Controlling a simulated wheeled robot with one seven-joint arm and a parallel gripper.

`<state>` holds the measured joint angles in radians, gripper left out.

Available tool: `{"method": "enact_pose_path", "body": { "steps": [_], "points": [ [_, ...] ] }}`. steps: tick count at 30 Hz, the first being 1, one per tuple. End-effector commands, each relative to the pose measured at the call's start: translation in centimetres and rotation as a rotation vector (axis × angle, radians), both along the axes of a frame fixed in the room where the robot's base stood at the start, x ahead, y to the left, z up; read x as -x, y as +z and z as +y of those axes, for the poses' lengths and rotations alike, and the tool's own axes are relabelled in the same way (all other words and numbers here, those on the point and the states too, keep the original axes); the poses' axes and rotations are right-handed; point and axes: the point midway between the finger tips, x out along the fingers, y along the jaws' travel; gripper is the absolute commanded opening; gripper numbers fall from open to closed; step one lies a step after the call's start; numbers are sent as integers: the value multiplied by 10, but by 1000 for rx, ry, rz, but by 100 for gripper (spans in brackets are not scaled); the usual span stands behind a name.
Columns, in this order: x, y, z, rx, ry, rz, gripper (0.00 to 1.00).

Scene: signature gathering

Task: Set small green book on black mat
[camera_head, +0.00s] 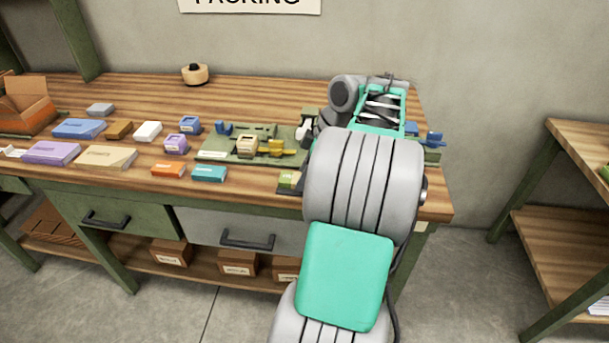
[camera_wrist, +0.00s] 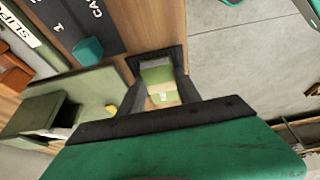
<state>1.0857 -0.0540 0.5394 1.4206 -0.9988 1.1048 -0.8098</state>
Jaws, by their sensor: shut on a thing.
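The small green book (camera_wrist: 157,75) is between the fingers of my gripper (camera_wrist: 162,92) in the wrist view, and my gripper is shut on it. In the head view a small green item (camera_head: 288,179), which looks like the same book, shows just left of my arm near the table's front edge. A dark surface that looks like the black mat (camera_head: 284,190) shows as a thin strip under it. In the wrist view, dark edges (camera_wrist: 172,54) frame the book. My arm hides most of this spot in the head view, and I cannot tell whether the book touches the mat.
Left on the table (camera_head: 300,90) lie several coloured books and boxes, including a teal one (camera_head: 209,173) and an orange one (camera_head: 168,170). A green board (camera_head: 218,155) with small blocks lies beside my arm. A tape roll (camera_head: 195,74) stands at the back.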

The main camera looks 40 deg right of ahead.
Motion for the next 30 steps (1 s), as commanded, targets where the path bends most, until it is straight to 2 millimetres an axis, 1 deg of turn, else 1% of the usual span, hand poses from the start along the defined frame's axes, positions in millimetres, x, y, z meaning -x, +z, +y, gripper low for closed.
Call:
{"method": "enact_pose_path", "body": {
  "steps": [2, 3, 10, 11, 17, 20, 23, 30],
  "points": [
    [0, -4, 0, 0, 0, 0, 0],
    [0, -3, 0, 0, 0, 0, 42],
    [0, -3, 0, 0, 0, 0, 60],
    [0, -3, 0, -1, 0, 1, 62],
    [0, -2, 0, 0, 0, 0, 62],
    [0, 4, 0, 0, 0, 0, 62],
    [5, 20, -5, 1, -2, -1, 62],
    [24, 81, -20, 2, -3, -1, 62]
  ]
}}
